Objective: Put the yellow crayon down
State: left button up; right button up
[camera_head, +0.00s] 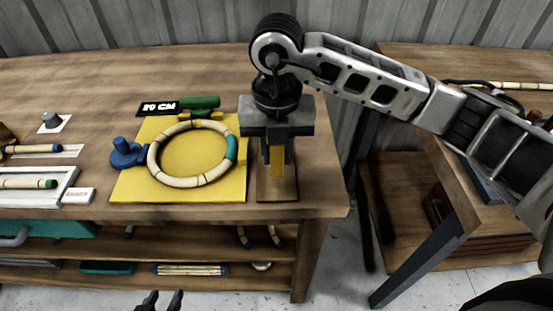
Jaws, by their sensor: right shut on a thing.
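The yellow crayon (277,163) is upright between the fingers of my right gripper (278,150), which is shut on it. The gripper points down at the right end of the workbench and hides the crayon's upper part. A small brown wooden board or holder (278,197) lies directly below; I cannot tell whether the crayon touches it. My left gripper (163,301) shows only its two dark fingertips at the bottom edge, apart and empty, in front of the bench.
A yellow board (125,190) left of the crayon holds a bent rattan ring (152,165) with a green section. A blue clamp (123,157) and a "20 CM" sign (158,108) sit beside it. White trays with sticks (30,197) lie at left. Another wooden table (435,190) stands right, across a gap.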

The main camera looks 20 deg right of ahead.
aim_at(276, 164)
jog(key=f, duration=0.2)
jog(key=f+p, duration=0.1)
jog(key=shift+w+d+f, duration=0.1)
jog(key=shift+w+f, duration=0.1)
jog(key=shift+w, duration=0.05)
jog(key=shift+f, duration=0.15)
jog(key=shift+f+b, duration=0.25)
jog(key=shift+b, duration=0.1)
jog(key=o, duration=0.8)
pick_arm(q)
jog(key=shift+a+r, duration=0.15)
pick_arm(e)
jog(key=shift+r, duration=0.1)
pick_arm(q)
jog(key=shift+r, duration=0.1)
